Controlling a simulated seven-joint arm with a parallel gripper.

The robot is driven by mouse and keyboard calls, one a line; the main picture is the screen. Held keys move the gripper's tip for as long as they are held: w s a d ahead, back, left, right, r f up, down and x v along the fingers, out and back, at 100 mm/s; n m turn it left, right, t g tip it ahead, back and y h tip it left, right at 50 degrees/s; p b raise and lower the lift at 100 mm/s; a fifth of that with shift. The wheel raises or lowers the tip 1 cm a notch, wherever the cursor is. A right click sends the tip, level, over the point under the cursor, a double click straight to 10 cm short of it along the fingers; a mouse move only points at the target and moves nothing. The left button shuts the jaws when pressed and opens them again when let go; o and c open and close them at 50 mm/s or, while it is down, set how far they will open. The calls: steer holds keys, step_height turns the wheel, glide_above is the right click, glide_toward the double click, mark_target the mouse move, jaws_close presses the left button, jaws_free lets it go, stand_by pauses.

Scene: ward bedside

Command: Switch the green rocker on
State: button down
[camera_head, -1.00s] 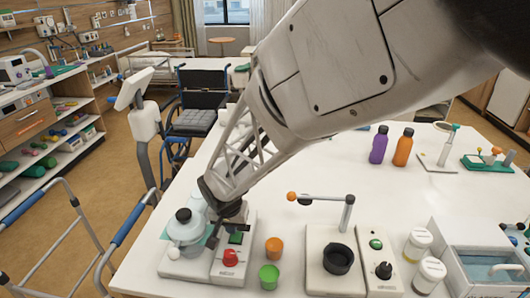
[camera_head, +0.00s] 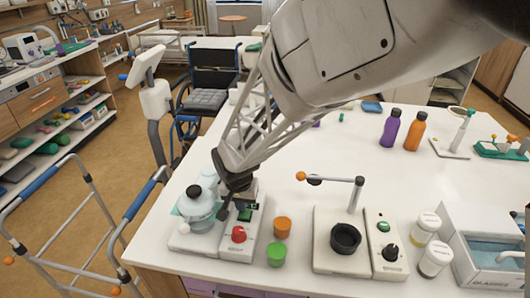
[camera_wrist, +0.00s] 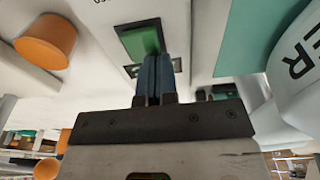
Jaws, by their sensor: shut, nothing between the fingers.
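The green rocker (camera_head: 245,215) sits in a dark frame on a white box (camera_head: 225,250), just behind a red knob (camera_head: 239,234). In the wrist view the green rocker (camera_wrist: 141,42) fills the upper middle. My gripper (camera_head: 240,200) points down over the box at the rocker's far side. In the wrist view its blue-grey fingertips (camera_wrist: 153,62) are together, with nothing between them, and overlap the near edge of the rocker. I cannot tell whether they touch it. Which way the rocker is tipped is not clear.
A white-and-grey lidded pot (camera_head: 197,205) stands close left of the gripper. An orange cup (camera_head: 282,227) and a green cup (camera_head: 276,254) stand to the right. A second device (camera_head: 340,260) with an arm and black cup is further right.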

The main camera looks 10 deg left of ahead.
mark_target(244, 218)
steer(key=shift+s+d+f, duration=0.1)
steer(key=shift+s+f, duration=0.3)
steer(key=shift+s+r, duration=0.2)
steer(key=shift+s, duration=0.4)
steer(key=shift+w+r, duration=0.1)
steer(key=shift+r, duration=0.75)
step_height(244, 218, up, 12)
steer(key=s, duration=0.1)
steer(key=shift+s+r, duration=0.2)
steer(key=shift+s, duration=0.1)
steer(key=shift+d, duration=0.15)
steer(key=shift+d+r+t, duration=0.15)
steer(key=shift+d+t, duration=0.15)
steer(key=shift+w, duration=0.1)
